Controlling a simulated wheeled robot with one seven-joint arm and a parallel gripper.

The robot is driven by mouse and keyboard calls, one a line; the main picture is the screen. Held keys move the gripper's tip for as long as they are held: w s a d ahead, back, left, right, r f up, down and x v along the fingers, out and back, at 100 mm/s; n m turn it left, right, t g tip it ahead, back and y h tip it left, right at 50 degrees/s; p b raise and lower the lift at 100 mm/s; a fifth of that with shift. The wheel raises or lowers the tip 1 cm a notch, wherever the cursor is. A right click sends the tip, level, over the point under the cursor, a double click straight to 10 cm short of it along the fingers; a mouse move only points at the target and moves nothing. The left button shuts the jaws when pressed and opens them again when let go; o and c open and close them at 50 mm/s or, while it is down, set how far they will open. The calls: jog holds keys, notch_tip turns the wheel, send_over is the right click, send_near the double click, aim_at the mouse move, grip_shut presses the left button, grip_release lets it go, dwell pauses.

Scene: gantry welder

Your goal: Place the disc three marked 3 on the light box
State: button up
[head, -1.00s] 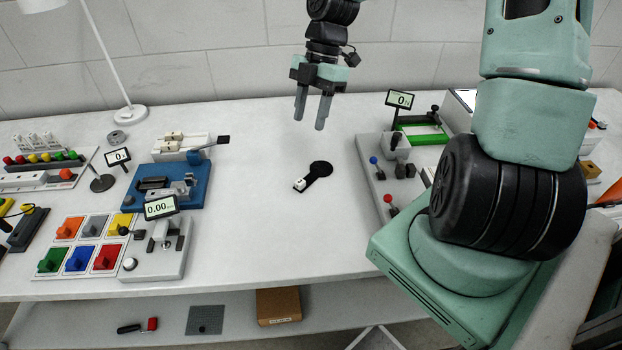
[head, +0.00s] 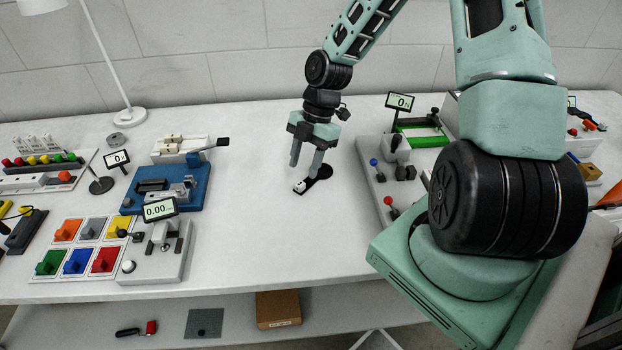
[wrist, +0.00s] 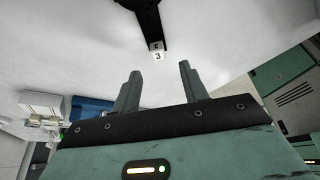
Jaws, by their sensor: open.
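The disc three is a flat black disc (head: 324,171) with a short black handle ending in a small white block (head: 299,187). It lies on the white bench. In the wrist view the white block (wrist: 157,50) shows a 3, with the black handle (wrist: 149,25) running up to the disc, which is cut off at the top edge. My gripper (head: 304,169) is open and empty, above and close to the handle end, fingers pointing down. In the wrist view the gripper (wrist: 158,72) has the block just beyond its fingertips. I cannot tell which thing is the light box.
A blue fixture (head: 170,190), a scale-like device reading 0.00 (head: 158,250) and coloured knobbed tiles (head: 75,262) stand left. A grey panel with coloured knobs (head: 377,205) stands right of the disc. The bench middle in front is clear.

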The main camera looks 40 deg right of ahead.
aim_at(299, 184)
jog(key=x, duration=0.5)
jog(key=shift+d+f+p, duration=0.1)
jog(key=shift+f+p, duration=0.05)
jog(key=shift+p, duration=0.15)
grip_shut()
